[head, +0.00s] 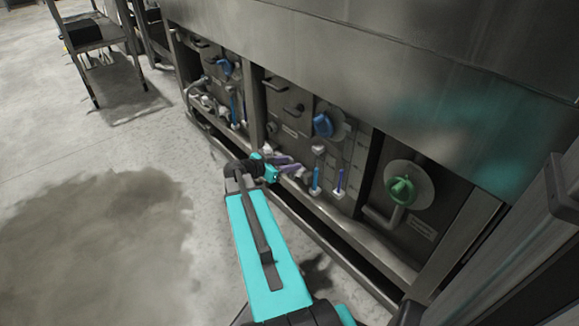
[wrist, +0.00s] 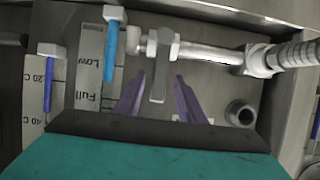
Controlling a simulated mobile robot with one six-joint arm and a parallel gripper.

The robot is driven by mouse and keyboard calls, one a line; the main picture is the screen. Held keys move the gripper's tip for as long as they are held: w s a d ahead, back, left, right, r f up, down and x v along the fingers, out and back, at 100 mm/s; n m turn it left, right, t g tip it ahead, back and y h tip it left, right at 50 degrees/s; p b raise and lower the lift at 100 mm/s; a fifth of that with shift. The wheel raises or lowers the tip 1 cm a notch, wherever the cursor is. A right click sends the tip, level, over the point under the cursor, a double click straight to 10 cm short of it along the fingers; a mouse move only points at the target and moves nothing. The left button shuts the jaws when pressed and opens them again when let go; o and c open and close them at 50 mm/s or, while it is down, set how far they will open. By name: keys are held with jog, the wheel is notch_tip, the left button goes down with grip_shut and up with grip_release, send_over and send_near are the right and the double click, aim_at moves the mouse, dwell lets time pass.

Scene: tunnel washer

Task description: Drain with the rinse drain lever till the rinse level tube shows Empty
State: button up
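My gripper (head: 292,165) reaches the pipework low on the middle bay of the washer in the head view. In the wrist view its purple fingers (wrist: 158,77) stand apart on both sides of a grey lever (wrist: 159,82), with a gap on each side. Upside-down labels read Low and Full. The blue ends between those marks. No Empty label is readable.
A thermometer tube (wrist: 48,84) with 20 C and 40 C marks stands beside the level tube. A blue knob (head: 323,125) is above, a green knob (head: 402,190) at right. A ribbed hose (wrist: 295,53) and pipe stub (wrist: 240,113) lie near the lever.

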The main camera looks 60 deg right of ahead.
jog(key=shift+s+d+f, duration=0.1)
jog(key=shift+d, duration=0.15)
jog(key=shift+c, duration=0.2)
grip_shut()
jog(key=shift+a, duration=0.15)
